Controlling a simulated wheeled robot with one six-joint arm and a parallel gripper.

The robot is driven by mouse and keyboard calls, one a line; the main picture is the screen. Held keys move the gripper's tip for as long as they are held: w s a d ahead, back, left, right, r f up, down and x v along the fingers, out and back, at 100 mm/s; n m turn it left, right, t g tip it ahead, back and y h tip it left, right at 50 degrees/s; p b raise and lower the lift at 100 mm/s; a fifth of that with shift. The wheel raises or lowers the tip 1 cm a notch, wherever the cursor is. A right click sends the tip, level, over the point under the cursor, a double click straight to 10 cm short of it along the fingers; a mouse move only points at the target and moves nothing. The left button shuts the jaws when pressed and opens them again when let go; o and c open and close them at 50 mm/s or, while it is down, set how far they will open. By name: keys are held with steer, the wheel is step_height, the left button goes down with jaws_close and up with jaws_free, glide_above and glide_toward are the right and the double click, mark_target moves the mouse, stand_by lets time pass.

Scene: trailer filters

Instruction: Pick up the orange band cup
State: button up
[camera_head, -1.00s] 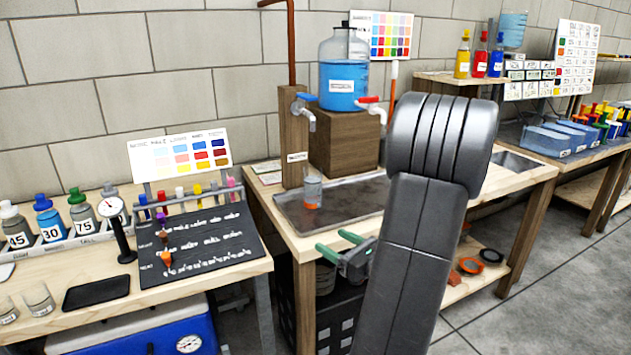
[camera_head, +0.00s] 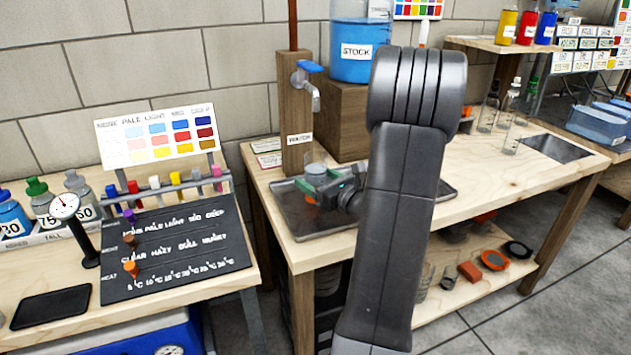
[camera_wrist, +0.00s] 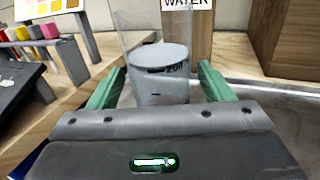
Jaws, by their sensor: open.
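The orange band cup (camera_head: 315,158) is a clear cup standing on the grey metal tray under the tap. A bit of its orange shows low down in the head view, below my green fingers. My gripper (camera_head: 320,183) is at the cup, open, its jaws pointing left and away. In the wrist view the cup (camera_wrist: 160,84) stands upright between my two green fingers (camera_wrist: 160,92), with grey contents or a grey lower part and small marks. Its base and orange band are hidden there by the gripper body. I cannot tell whether either finger touches it.
The tray (camera_head: 290,222) lies beside the wooden water post (camera_head: 296,120) and its blue-handled tap (camera_head: 308,80). A STOCK jug (camera_head: 358,45) stands on a wooden block behind. A black board (camera_head: 175,245) and marker rack are on the left bench.

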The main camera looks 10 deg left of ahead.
steer(key=shift+x, duration=0.9)
steer(key=c, duration=1.2)
steer(key=shift+r, duration=0.25)
steer(key=shift+c, duration=0.2)
